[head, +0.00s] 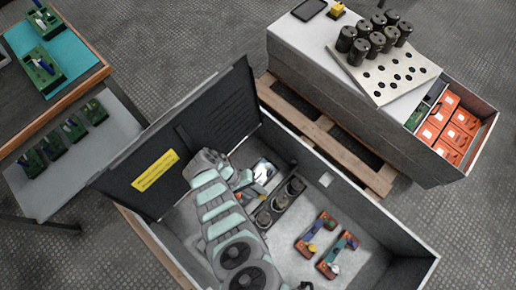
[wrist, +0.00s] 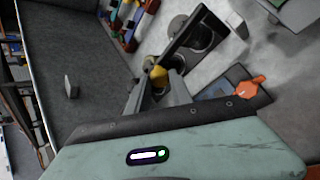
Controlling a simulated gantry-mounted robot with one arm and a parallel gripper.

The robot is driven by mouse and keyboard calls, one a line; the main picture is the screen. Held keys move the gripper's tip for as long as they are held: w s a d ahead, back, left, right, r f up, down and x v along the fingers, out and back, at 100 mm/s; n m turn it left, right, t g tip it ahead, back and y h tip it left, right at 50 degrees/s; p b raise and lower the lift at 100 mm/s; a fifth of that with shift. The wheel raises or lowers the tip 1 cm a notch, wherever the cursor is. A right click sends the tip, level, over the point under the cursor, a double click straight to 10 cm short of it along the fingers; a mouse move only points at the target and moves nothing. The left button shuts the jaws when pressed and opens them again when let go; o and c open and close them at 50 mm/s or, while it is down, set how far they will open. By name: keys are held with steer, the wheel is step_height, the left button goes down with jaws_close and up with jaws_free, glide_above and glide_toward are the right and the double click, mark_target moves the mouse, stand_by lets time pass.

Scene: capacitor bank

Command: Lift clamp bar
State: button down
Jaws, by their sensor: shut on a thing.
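My gripper (wrist: 158,82) is shut on a yellow knob (wrist: 157,76) in the wrist view. The knob appears to belong to the dark clamp bar (wrist: 203,19), which extends up and right from the fingers over round dark capacitor tops (wrist: 196,38). In the head view my gripper is mostly hidden by my wrist, inside the open grey box (head: 392,226). Beside it a dark strip holds a row of round grey capacitors (head: 279,204). I cannot tell whether the bar touches the capacitors or is clear of them.
Two orange-and-teal parts with coloured knobs (head: 317,233) (head: 337,254) lie on the box floor to the right. The raised lid (head: 200,135) with a yellow label stands at the back left. A second case (head: 340,85) carries a holed plate with black cylinders; orange units (head: 450,125) sit in its end.

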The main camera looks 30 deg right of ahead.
steer(key=shift+f, duration=0.15)
steer(key=c, duration=1.1)
jaws_free()
steer(key=shift+c, duration=0.2)
step_height(320, 180, up, 20)
steer(key=p, duration=1.4)
steer(key=shift+c, duration=0.5)
